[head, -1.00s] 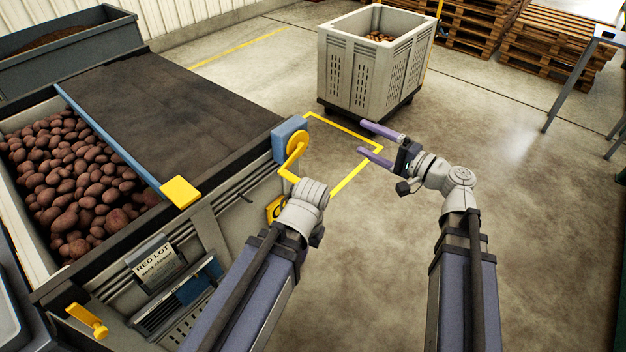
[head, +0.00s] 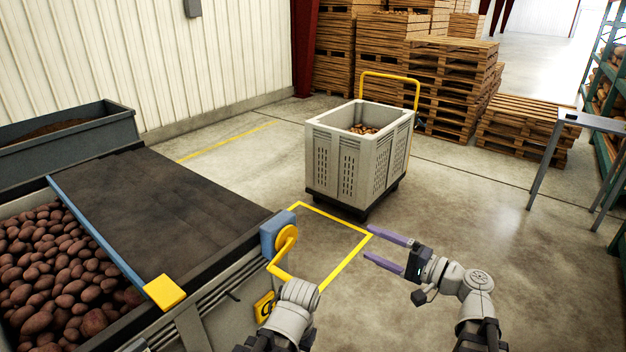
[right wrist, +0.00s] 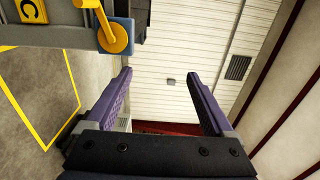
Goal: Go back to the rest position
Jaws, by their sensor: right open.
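My right gripper (head: 376,247) is open and empty, its two purple fingers held over the bare floor to the right of the grader. In the right wrist view its fingers (right wrist: 160,92) are spread apart with nothing between them. My left arm reaches in near the yellow crank handle (head: 283,247) on the grader's blue box. Its gripper fingers are hidden from view, so its jaws do not show. The grader (head: 160,205) has a dark belt, with red potatoes (head: 55,270) in the bin at its left.
A grey slatted crate on wheels (head: 345,165) with a yellow push bar stands beyond a yellow floor outline (head: 345,265). Wooden pallets (head: 455,80) are stacked behind it. A grey metal table (head: 575,118) stands at the right. The floor between is clear.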

